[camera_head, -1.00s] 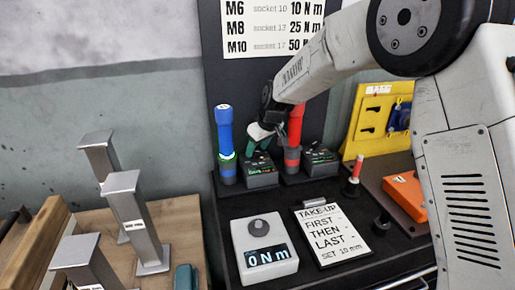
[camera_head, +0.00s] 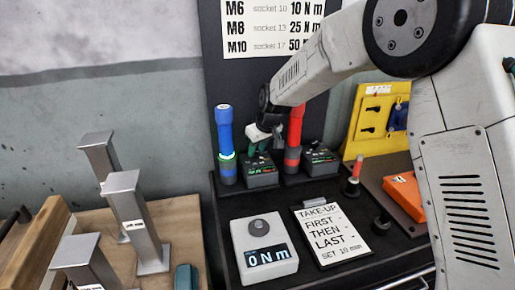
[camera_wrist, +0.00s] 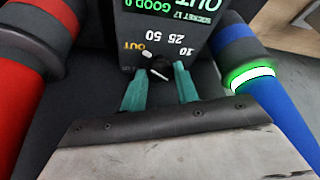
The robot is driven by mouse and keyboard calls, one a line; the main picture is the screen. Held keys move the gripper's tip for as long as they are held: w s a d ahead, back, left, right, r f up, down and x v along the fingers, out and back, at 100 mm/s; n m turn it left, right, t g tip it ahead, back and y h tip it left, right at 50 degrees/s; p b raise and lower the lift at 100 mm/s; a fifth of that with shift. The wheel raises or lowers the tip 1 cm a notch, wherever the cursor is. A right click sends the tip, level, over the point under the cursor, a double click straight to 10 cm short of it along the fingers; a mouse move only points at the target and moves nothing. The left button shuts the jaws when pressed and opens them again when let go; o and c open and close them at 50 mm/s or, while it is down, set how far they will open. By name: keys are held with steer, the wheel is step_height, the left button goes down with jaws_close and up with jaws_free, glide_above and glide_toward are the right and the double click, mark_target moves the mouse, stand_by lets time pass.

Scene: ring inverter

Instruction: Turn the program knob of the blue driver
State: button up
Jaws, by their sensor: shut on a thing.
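The blue driver (camera_head: 225,135) stands upright with a lit green ring near its lower part; it also shows at the right of the wrist view (camera_wrist: 267,95). Beside it is its dark controller box (camera_head: 260,176), whose face in the wrist view shows green text and the marks OUT, 10, 25 and 50. The small dark program knob (camera_wrist: 158,70) with a white mark sits on that face. My gripper (camera_wrist: 159,84) has its green fingers at the two sides of the knob, shut on it. In the head view my gripper (camera_head: 258,143) hides part of the box.
The red driver (camera_head: 295,135) and a second controller box (camera_head: 319,160) stand close on the right. In front are a torque display (camera_head: 265,247) reading 0 N m and a take-up card (camera_head: 328,232). Metal posts (camera_head: 128,205) stand on the left table.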

steer(key=m, duration=0.2)
steer(key=m+h, duration=0.1)
steer(key=m, duration=0.1)
steer(key=m+t+h, duration=0.1)
steer(key=m, duration=0.1)
steer(key=shift+s+a+m, duration=0.1)
steer(key=shift+a+m, duration=0.15)
steer(key=shift+m, duration=0.05)
steer(key=shift+h, duration=0.3)
steer(key=o, duration=1)
steer(key=shift+c, duration=0.2)
steer(key=shift+r, duration=0.1)
steer(key=v, duration=0.7)
steer(key=shift+r, duration=0.3)
steer(key=shift+s+d, duration=0.1)
